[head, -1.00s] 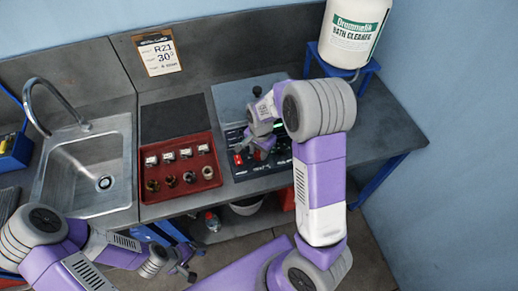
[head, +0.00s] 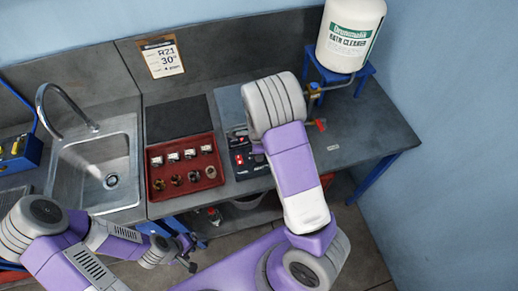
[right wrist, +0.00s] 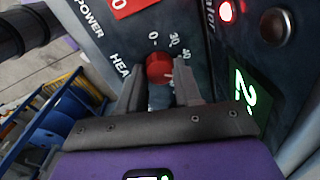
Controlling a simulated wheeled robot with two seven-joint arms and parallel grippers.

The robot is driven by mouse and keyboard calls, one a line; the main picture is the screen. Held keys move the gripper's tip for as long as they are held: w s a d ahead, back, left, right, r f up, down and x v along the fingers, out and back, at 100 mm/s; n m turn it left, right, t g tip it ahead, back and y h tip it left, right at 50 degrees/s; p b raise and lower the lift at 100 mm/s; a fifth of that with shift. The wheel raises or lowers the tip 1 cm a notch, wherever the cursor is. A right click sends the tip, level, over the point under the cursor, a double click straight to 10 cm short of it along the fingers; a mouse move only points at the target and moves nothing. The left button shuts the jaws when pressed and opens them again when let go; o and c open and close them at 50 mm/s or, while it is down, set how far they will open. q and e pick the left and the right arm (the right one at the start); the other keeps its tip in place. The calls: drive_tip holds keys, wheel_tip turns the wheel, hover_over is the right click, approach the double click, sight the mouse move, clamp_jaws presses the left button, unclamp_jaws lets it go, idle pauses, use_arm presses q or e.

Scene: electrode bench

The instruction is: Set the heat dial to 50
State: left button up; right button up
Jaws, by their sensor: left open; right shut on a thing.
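The heat dial (right wrist: 159,68) is a red round knob on the dark control panel (right wrist: 120,35), beside the word HEAT. Scale marks 0, 30 and 40 show around it; marks further round are hidden or unclear. I cannot tell its exact setting. My right gripper (right wrist: 160,88) has its two grey fingers on either side of the dial, shut on it. In the head view my right arm hides the dial and gripper; part of the panel (head: 241,158) shows. My left gripper (head: 188,254) is open and empty, low in front of the bench.
A green display (right wrist: 242,95) shows a partly cut-off 2, and a red lamp (right wrist: 225,11) is lit. A red tray (head: 184,184) of small parts lies left of the panel. A white cleaner bottle (head: 349,36) stands on a blue stand.

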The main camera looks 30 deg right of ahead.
drive_tip(key=shift+m+p, duration=0.3)
drive_tip(key=shift+m, duration=0.2)
drive_tip(key=o, duration=1)
drive_tip(key=shift+o, duration=0.2)
wheel_tip(320, 180, up, 8)
drive_tip(key=shift+s+a+f+p, duration=0.1)
drive_tip(key=shift+f+p, duration=0.1)
drive_tip(key=shift+p, duration=0.5)
drive_tip(key=shift+s, duration=0.1)
